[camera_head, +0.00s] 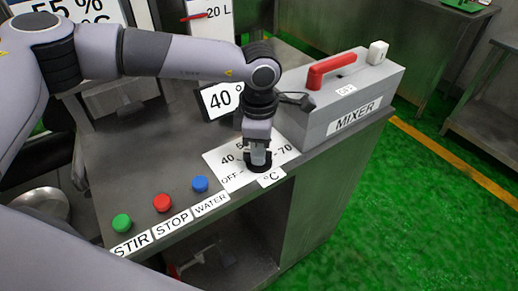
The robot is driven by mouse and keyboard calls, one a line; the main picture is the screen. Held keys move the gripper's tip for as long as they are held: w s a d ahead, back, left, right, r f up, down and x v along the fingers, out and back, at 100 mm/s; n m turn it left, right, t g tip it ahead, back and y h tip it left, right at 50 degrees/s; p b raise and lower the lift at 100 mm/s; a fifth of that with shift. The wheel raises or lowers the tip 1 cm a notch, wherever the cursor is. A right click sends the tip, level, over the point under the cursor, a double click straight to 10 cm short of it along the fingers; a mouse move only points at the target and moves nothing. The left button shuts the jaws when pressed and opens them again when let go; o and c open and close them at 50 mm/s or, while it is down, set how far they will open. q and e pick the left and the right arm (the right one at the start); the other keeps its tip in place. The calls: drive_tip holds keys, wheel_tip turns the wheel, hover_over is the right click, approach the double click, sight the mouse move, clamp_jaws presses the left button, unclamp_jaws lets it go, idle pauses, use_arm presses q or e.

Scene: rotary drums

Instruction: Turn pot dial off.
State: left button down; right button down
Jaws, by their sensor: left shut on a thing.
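The pot dial is a small dark knob (258,167) on a white plate (226,166) marked OFF, 40, 70 and °C, near the front edge of the grey counter. My left gripper (258,157) points down over the plate and is shut on the dial. The gripper covers most of the knob, so I cannot tell where its pointer stands. A small display (222,99) behind it reads 40°. My right gripper is not in view.
Green (122,222), red (162,203) and blue (200,184) buttons sit left of the dial, labelled STIR, STOP and WATER. A grey mixer box (340,105) with a red lever (331,69) stands close on the right. Green floor lies beyond the counter.

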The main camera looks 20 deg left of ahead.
use_arm(q)
drive_tip(key=n+b, duration=0.3)
drive_tip(key=n, duration=0.1)
drive_tip(key=shift+f+n+b, duration=0.15)
drive_tip(key=shift+n+b, duration=1.2)
drive_tip(key=shift+n, duration=0.75)
drive_tip(key=shift+r, duration=0.2)
drive_tip(key=c, duration=1)
unclamp_jaws()
drive_tip(key=shift+c, duration=0.2)
wheel_tip(320, 180, up, 7)
drive_tip(key=shift+r+b, duration=0.1)
drive_tip(key=shift+b, duration=0.2)
